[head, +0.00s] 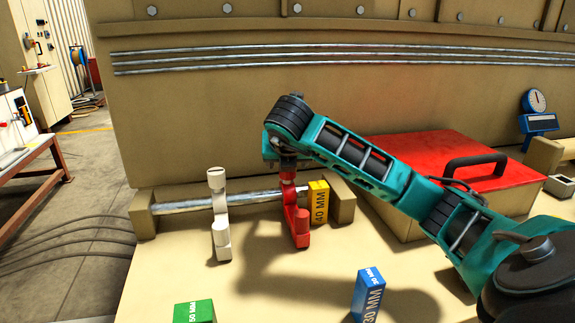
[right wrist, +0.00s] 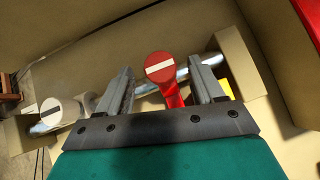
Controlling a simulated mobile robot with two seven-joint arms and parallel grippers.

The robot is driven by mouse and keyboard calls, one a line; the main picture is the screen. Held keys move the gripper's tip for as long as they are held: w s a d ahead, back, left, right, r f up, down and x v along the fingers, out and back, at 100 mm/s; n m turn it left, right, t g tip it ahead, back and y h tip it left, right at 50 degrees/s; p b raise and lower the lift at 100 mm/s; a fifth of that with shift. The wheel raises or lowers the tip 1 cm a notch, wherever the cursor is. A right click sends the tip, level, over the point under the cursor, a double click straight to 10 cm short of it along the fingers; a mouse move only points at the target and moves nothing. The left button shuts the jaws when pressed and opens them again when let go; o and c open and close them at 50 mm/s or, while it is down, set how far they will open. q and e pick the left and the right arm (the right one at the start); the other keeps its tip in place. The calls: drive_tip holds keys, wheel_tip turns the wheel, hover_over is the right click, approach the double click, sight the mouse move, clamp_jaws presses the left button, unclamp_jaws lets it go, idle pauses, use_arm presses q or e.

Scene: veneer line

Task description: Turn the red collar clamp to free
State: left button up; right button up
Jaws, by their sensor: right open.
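The red collar clamp (head: 299,225) sits on a horizontal steel rod (head: 185,205), beside a yellow 40 MM block (head: 319,203). My right gripper (head: 287,168) is above the clamp, pointing down. In the right wrist view its fingers (right wrist: 163,75) are open, one on each side of the clamp's round red knob (right wrist: 159,67), with gaps showing. A white bar runs across the knob's top, nearly level in that view. A white collar clamp (head: 220,220) is on the rod to the left; its knob (right wrist: 60,112) shows a dark bar. My left gripper is out of view.
A blue 30 MM block (head: 368,295) and a green 50 MM block (head: 195,312) are on the bench in front. A red-lidded case (head: 400,150) stands at right under my arm. A blue dial gauge (head: 537,112) is beyond it. Beige end blocks (head: 342,200) hold the rod.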

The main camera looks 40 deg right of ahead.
drive_tip(key=shift+x, duration=1.65)
drive_tip(key=c, duration=1)
